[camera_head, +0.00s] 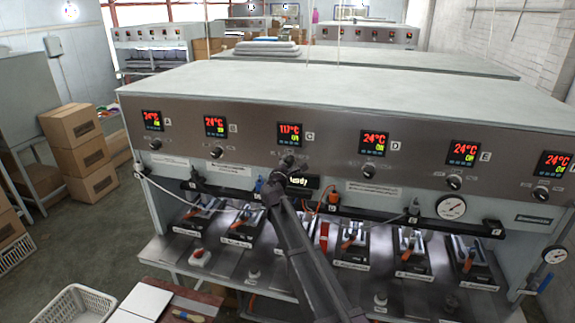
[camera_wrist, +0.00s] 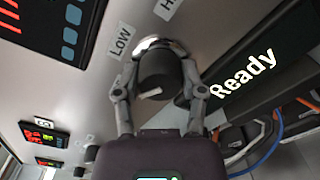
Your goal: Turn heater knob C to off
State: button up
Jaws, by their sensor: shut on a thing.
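Knob C is a round black knob with a white pointer mark. It shows large in the wrist view (camera_wrist: 157,72), on the panel between the labels LOW (camera_wrist: 121,41) and a partly cut one starting with H. My gripper (camera_wrist: 160,85) has one finger on each side of the knob and is shut on it. In the head view my gripper (camera_head: 283,168) reaches the panel below display C (camera_head: 290,134) and covers much of the knob. Display C reads about 117°C in red; the other displays read 24°C.
A black "Ready" sign (camera_wrist: 243,80) sits close beside my gripper. Knobs B (camera_head: 217,153) and D (camera_head: 369,171) flank knob C. Several small presses with orange handles, such as one (camera_head: 407,254), stand below. Boxes (camera_head: 76,125) are at the left.

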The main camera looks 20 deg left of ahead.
jog(key=o, duration=1.1)
jog(key=shift+w, duration=0.1)
jog(key=shift+o, duration=0.2)
jog(key=shift+s, duration=0.2)
jog(key=s, duration=1.1)
jog(key=shift+s, duration=0.4)
